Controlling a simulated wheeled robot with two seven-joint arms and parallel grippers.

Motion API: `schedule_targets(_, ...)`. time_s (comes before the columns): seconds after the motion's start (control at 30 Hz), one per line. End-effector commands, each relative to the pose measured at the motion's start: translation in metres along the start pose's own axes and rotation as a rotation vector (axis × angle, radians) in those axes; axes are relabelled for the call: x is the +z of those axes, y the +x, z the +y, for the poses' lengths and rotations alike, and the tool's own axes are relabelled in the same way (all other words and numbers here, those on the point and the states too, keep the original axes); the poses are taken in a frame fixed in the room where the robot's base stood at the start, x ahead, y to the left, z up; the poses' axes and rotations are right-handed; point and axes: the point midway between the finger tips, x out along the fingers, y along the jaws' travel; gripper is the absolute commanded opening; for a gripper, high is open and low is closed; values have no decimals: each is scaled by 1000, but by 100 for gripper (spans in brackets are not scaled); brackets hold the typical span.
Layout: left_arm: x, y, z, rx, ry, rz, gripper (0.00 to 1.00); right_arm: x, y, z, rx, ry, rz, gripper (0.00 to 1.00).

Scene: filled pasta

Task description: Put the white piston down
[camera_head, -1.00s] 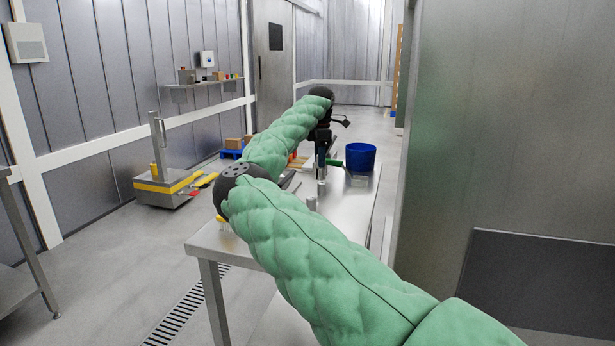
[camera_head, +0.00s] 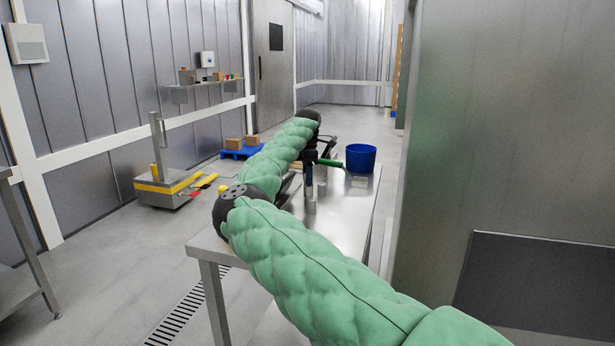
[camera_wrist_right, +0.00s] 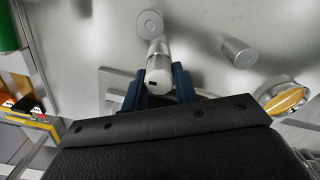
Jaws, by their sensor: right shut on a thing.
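In the right wrist view, a pale, silvery-white cylinder (camera_wrist_right: 159,72) with a small dark slot sits between the dark blue fingers of my right gripper (camera_wrist_right: 157,88). I take it to be the white piston. The right gripper is shut on it. I cannot tell whether the piston touches the table. Two metal cylinders, one beyond the piston (camera_wrist_right: 150,25) and one to its right (camera_wrist_right: 238,53), stand near it. My left gripper is not in view.
A blue bucket (camera_head: 360,158) stands toward the table's far end, with a green-handled thing (camera_head: 330,162) beside it. A yellow-topped round part (camera_wrist_right: 285,99) lies right of the gripper in the wrist view. A steel panel (camera_head: 500,120) rises at the right.

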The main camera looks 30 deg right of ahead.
Motion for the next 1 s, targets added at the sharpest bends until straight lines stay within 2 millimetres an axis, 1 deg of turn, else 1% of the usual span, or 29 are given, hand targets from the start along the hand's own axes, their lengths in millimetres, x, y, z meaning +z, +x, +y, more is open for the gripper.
schedule_targets(0.07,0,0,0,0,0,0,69,0,1,0,0,0,0,5)
schedule_targets(0.1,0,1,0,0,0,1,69,0,2,0,0,0,0,30)
schedule_targets(0.17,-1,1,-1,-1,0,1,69,0,1,0,0,0,0,42)
schedule_targets(0.2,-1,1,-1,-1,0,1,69,0,1,0,0,0,0,50)
schedule_targets(0.47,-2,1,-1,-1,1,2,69,0,1,0,0,0,0,50)
schedule_targets(0.57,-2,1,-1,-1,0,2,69,0,-3,0,1,0,0,50)
schedule_targets(0.63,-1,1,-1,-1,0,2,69,0,-9,0,1,0,0,50)
schedule_targets(0.77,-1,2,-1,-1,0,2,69,0,-27,0,2,-1,1,50)
schedule_targets(1.0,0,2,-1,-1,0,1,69,0,-75,0,2,0,1,50)
